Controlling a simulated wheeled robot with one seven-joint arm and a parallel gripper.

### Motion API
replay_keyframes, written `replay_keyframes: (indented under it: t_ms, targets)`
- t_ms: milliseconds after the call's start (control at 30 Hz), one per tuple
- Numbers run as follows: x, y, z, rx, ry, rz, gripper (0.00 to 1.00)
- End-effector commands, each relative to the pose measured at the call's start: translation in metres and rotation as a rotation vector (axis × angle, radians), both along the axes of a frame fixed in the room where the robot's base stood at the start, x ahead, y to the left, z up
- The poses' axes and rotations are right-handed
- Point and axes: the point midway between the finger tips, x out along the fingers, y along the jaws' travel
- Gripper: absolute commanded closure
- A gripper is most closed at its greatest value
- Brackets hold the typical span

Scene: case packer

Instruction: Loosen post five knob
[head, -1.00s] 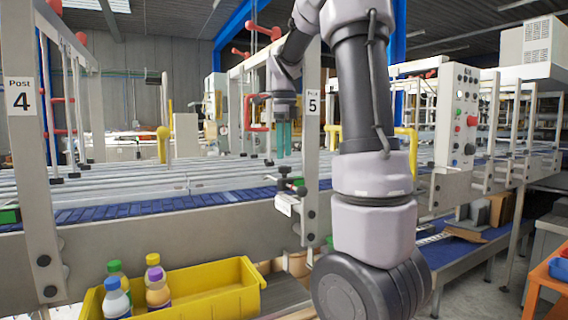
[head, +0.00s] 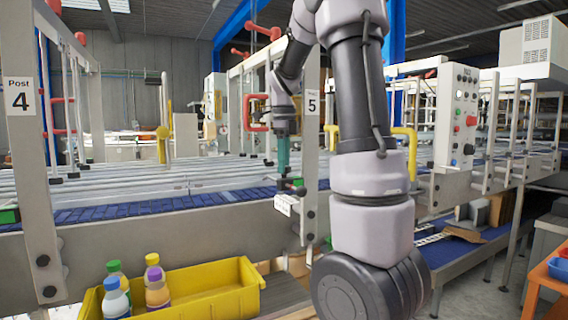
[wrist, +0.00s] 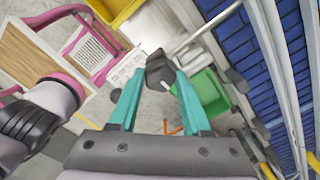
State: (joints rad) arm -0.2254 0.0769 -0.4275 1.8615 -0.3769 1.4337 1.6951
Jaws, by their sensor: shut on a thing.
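Post five (head: 310,150) is a grey upright with a "5" label, right of the middle in the head view. Its dark knob (head: 284,184) sits on a bracket low on the post's left side, above a small white scale plate (head: 287,205). My gripper (head: 283,172) reaches down to the knob with teal fingers. In the wrist view, the dark knob (wrist: 160,72) sits between the fingertips of my gripper (wrist: 159,80), which is shut on it. The fingers partly hide the knob in the head view.
Post four (head: 30,170) stands at the left. A yellow bin (head: 215,292) with several bottles hangs below the conveyor (head: 150,207). A control panel (head: 457,115) stands at the right. A green bin (wrist: 212,98) shows near the right finger in the wrist view.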

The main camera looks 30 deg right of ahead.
Motion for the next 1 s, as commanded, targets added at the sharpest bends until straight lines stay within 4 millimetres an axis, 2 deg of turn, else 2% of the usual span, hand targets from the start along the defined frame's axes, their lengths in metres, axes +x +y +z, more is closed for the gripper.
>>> replay_keyframes:
  t_ms: [367,1000]
  targets:
    - [0.0002,-0.0004,0.0004,-0.001,-0.001,0.135,1.0]
    - [0.0002,-0.0003,0.0006,0.0,-0.002,0.723,1.0]
